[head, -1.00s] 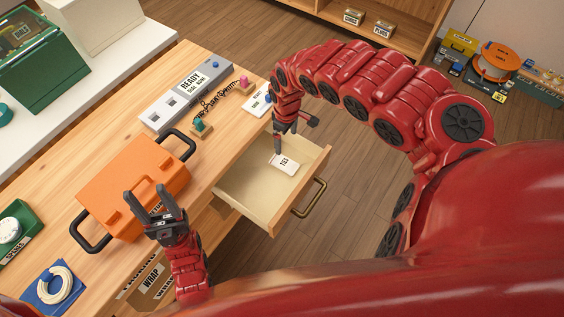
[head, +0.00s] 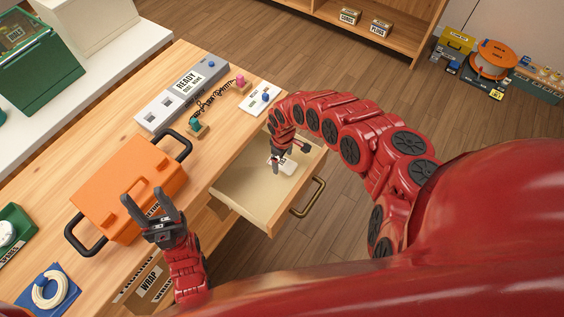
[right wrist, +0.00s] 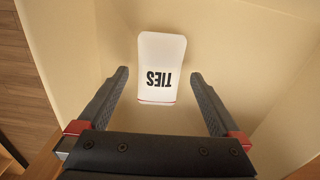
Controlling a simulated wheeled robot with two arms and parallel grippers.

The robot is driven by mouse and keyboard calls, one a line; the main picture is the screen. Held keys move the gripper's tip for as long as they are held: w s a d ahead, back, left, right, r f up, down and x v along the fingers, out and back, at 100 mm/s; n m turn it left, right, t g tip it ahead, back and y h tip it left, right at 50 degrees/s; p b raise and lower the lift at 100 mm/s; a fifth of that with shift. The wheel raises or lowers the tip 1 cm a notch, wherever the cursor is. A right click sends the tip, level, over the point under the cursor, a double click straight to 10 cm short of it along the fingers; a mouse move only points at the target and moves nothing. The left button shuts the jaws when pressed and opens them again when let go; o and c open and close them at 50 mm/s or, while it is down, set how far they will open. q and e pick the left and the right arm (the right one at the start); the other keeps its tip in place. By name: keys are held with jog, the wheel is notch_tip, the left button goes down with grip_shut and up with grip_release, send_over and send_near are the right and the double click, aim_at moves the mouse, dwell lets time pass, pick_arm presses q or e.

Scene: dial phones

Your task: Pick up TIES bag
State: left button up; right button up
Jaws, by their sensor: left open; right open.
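The TIES bag (head: 284,168) is a small white packet with black lettering, lying in the open drawer (head: 236,197). In the right wrist view the bag (right wrist: 161,62) lies ahead of and between the two open fingers, with none of it gripped. My right gripper (head: 287,158) reaches down into the drawer over the bag and partly hides it in the head view; it also shows in the right wrist view (right wrist: 158,88). My left gripper (head: 152,207) is open and empty, raised near the orange case.
An orange case (head: 130,187) with black handles stands on the wooden workbench. A grey READY box (head: 182,92) and small pegged blocks sit near the drawer.

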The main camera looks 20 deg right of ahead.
jog(key=shift+w+a+f, duration=0.1)
jog(key=shift+a+f, duration=0.05)
jog(key=shift+f, duration=0.75)
jog(key=c, duration=1.4)
jog(key=shift+r, duration=0.15)
